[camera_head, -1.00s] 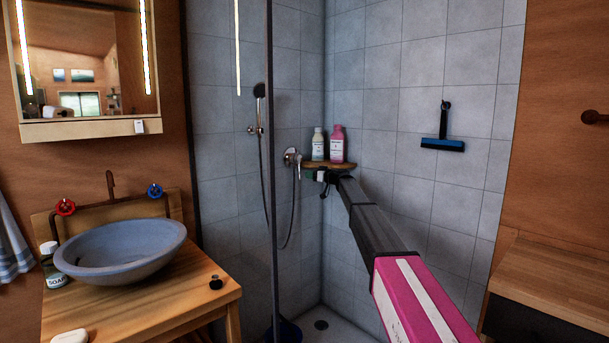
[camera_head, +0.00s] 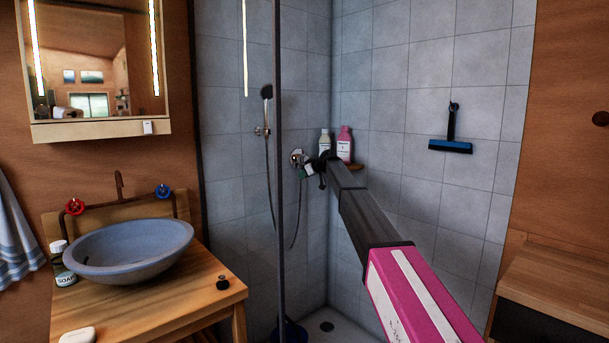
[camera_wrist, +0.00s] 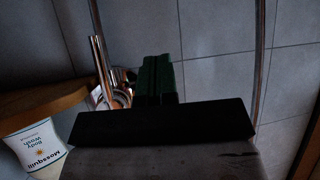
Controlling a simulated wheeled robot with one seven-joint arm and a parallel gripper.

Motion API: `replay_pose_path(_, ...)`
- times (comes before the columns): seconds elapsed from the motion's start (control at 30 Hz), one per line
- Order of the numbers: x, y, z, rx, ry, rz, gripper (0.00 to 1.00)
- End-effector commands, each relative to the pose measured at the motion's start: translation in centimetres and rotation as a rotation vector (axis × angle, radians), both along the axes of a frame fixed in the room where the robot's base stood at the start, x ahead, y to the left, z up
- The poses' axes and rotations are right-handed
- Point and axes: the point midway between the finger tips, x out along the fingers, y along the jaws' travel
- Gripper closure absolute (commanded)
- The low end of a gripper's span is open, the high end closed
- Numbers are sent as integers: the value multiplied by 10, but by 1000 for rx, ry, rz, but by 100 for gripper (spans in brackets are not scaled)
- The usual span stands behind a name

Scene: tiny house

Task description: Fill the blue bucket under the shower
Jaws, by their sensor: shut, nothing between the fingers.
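A dark blue bucket (camera_head: 292,331) stands on the shower floor at the bottom edge of the head view, partly cut off and behind the glass edge. The shower head (camera_head: 266,92) hangs on its wall holder. The chrome shower valve (camera_head: 297,157) is on the tiled wall, and it also shows in the wrist view (camera_wrist: 118,92). My gripper (camera_head: 308,172) is shut and empty, just right of and below the valve in the head view. In the wrist view the closed dark green fingers (camera_wrist: 157,80) are close to the valve; contact cannot be told.
A wooden corner shelf (camera_head: 356,167) holds a pale bottle (camera_head: 324,143) and a pink bottle (camera_head: 345,144) beside my arm. The glass panel's dark edge (camera_head: 279,200) stands left of my arm. A squeegee (camera_head: 451,145) hangs at right. A sink (camera_head: 130,250) is at left.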

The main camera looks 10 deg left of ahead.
Motion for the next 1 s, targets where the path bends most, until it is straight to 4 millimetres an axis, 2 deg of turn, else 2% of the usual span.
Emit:
replay_pose_path(0.03,-5,9,7,-71,8,-9,100)
replay_pose_path(0.23,-20,22,30,-356,31,-113,100)
replay_pose_path(0.4,-29,22,57,-545,22,-232,100)
replay_pose_path(0.6,-35,19,78,-653,5,-326,100)
replay_pose_path(0.77,-33,18,78,-668,1,-341,100)
replay_pose_path(1.0,-20,20,60,-668,2,-339,100)
